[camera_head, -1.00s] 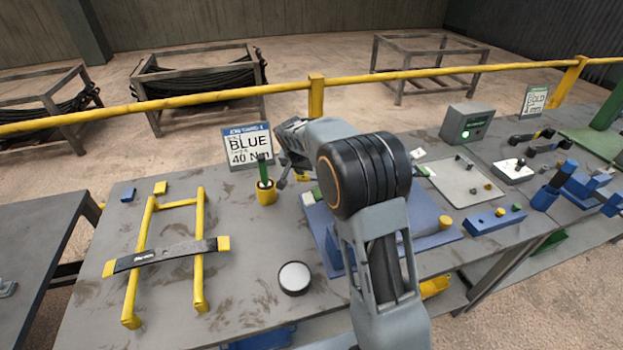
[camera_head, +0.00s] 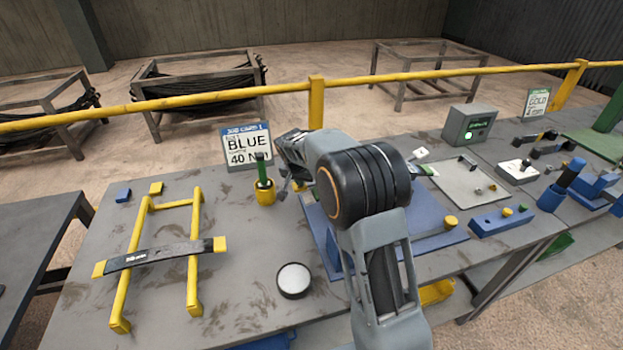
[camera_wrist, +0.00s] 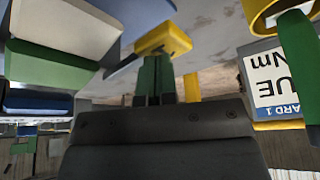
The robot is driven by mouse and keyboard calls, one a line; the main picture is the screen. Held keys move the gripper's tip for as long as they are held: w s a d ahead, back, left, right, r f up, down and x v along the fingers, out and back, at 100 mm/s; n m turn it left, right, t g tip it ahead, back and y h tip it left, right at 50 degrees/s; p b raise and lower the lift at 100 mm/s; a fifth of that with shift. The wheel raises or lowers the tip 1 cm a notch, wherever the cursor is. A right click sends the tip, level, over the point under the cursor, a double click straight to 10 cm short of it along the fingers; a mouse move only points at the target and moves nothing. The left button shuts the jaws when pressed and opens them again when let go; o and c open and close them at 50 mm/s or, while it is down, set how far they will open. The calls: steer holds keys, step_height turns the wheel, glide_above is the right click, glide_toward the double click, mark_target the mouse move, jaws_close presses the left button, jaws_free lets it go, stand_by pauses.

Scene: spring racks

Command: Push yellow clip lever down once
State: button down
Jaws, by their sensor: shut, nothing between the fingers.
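A yellow lever-like part (camera_wrist: 163,38) shows at the top middle of the wrist view, with a green part (camera_wrist: 153,78) just below it in the picture. I take it to be the clip lever. In the head view, a small yellow piece (camera_head: 300,187) shows beside my gripper (camera_head: 283,190), mostly hidden by my wrist. My gripper is shut and empty. Its dark tips (camera_wrist: 154,98) overlap the lower end of the green part in the wrist view; whether they touch it, I cannot tell.
A yellow cup (camera_head: 266,196) with a green-handled tool stands close left of my gripper, before the BLUE 40 Nm card (camera_head: 248,146). A blue plate (camera_head: 425,241) lies under my arm. A yellow frame (camera_head: 193,255) and a round white-topped puck (camera_head: 294,280) are left.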

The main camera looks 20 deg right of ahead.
step_height(320, 180, up, 10)
steer(key=p, duration=0.6)
stand_by(0.9)
steer(key=s+n, duration=0.1)
steer(key=s, duration=0.1)
steer(key=s+f+n+g, duration=0.1)
steer(key=s, duration=0.2)
steer(key=s+f+n, duration=0.1)
steer(key=s, duration=0.1)
steer(key=shift+s+a+f+n+g+y, duration=0.2)
steer(key=shift+s+f+n+g+y, duration=0.05)
steer(key=shift+s+n+g+y, duration=0.15)
steer(key=s+r+n+t, duration=0.1)
steer(key=s+r, duration=0.2)
steer(key=s, duration=0.8)
steer(key=s+r+n+t+y, duration=0.1)
steer(key=s+r, duration=0.3)
steer(key=s, duration=0.8)
steer(key=shift+d, duration=0.3)
